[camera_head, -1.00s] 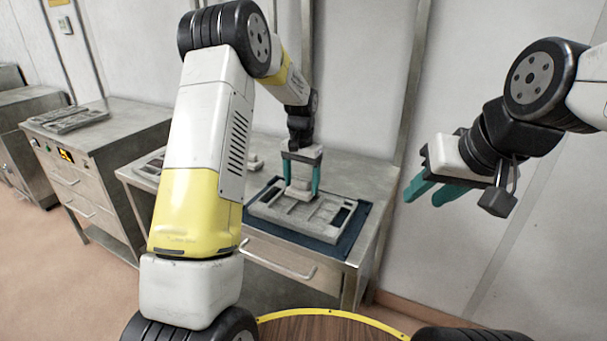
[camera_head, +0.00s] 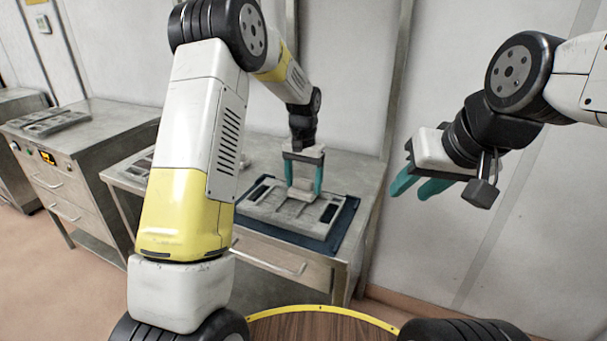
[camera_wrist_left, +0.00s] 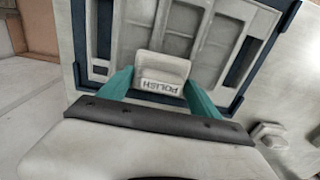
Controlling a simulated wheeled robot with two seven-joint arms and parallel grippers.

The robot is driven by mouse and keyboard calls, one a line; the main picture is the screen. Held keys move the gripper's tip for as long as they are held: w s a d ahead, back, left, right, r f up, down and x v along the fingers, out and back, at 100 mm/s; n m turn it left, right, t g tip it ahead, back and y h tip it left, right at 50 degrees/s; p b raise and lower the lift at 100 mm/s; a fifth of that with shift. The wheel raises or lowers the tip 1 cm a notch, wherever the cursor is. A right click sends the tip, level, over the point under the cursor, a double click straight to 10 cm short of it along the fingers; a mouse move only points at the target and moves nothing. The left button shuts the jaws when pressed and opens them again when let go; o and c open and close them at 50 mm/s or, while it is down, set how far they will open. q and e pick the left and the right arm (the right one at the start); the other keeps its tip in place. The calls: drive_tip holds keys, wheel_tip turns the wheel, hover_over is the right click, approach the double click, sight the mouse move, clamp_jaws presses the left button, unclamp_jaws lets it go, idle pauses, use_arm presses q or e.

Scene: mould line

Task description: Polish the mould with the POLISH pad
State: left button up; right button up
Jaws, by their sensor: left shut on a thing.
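The grey mould (camera_head: 285,213) lies on a dark blue mat (camera_head: 337,232) on the metal bench; it also shows in the left wrist view (camera_wrist_left: 205,45). My left gripper (camera_head: 304,192) is over the mould, its teal fingers shut on the POLISH pad (camera_wrist_left: 163,75), a pale block with its label towards the wrist camera. In the head view the pad (camera_head: 302,194) sits low between the fingertips at the mould's face; I cannot tell whether it touches. My right gripper (camera_head: 412,188) hangs in the air to the right of the bench, open and empty.
A second pale block (camera_head: 243,162) stands on the bench behind my left arm, partly hidden; a similar one (camera_wrist_left: 268,138) shows in the left wrist view. Another grey mould (camera_head: 45,122) lies on the cabinet (camera_head: 85,150) at left. A wall is close behind the bench.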

use_arm(q)
drive_tip(key=shift+s+d+f, duration=0.1)
drive_tip(key=shift+s+d, duration=0.15)
drive_tip(key=shift+d, duration=0.45)
drive_tip(key=shift+s+d+f, duration=0.1)
drive_tip(key=shift+s+d, duration=0.2)
drive_tip(key=shift+d, duration=0.45)
drive_tip(key=shift+s+d, duration=0.25)
drive_tip(key=shift+d, duration=0.45)
drive_tip(key=shift+w+a+r, duration=0.1)
drive_tip(key=shift+w+a, duration=0.25)
drive_tip(key=shift+a, duration=0.6)
drive_tip(key=shift+w+a+r, duration=0.1)
drive_tip(key=shift+w+a, duration=0.3)
drive_tip(key=shift+a, duration=0.6)
drive_tip(key=shift+w+a, duration=0.35)
drive_tip(key=shift+a, duration=0.6)
drive_tip(key=shift+w+a+f, duration=0.1)
drive_tip(key=shift+w+a, duration=0.2)
drive_tip(key=shift+a, duration=0.65)
drive_tip(key=shift+w+a+f, duration=0.1)
drive_tip(key=shift+w+a, duration=0.25)
drive_tip(key=shift+a, duration=0.55)
drive_tip(key=shift+w+a, duration=0.3)
drive_tip(key=shift+a, duration=0.65)
wheel_tip(320, 180, up, 8)
